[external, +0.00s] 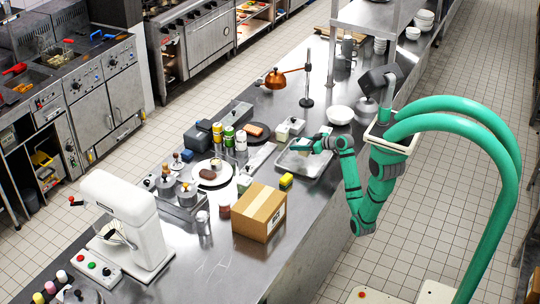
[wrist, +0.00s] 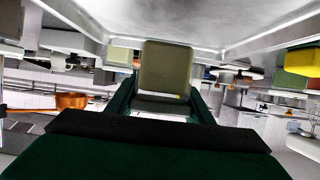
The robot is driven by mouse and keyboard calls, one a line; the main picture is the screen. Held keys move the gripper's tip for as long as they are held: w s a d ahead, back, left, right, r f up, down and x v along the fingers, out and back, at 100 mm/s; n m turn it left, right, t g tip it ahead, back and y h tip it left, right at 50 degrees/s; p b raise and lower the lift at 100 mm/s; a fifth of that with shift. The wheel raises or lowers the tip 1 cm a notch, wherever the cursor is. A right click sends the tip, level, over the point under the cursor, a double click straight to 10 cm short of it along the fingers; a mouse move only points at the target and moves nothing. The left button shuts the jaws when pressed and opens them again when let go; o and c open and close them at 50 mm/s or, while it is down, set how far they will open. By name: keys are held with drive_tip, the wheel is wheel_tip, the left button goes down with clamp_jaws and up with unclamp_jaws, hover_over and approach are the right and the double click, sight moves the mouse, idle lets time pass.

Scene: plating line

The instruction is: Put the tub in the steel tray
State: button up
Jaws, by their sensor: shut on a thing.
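The tub (wrist: 166,68) is a small olive-beige block shape in the wrist view, held between the fingers of my gripper (wrist: 160,100). In the external view my gripper (external: 303,146) is over the steel tray (external: 318,172), and the tub there is small and partly hidden by the fingers. The steel tray also shows in the wrist view (wrist: 245,40), its pale floor and rim close beyond the tub. I cannot tell whether the tub touches the tray floor.
A yellow sponge (external: 286,181) and a cardboard box (external: 260,211) stand at the tray's near left. The counter's right edge is close.

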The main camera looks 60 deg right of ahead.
drive_tip(key=shift+f, duration=1.65)
drive_tip(key=shift+f, duration=0.1)
drive_tip(key=o, duration=1.1)
drive_tip(key=shift+o, duration=0.2)
drive_tip(key=shift+s, duration=0.1)
drive_tip(key=v, duration=1.2)
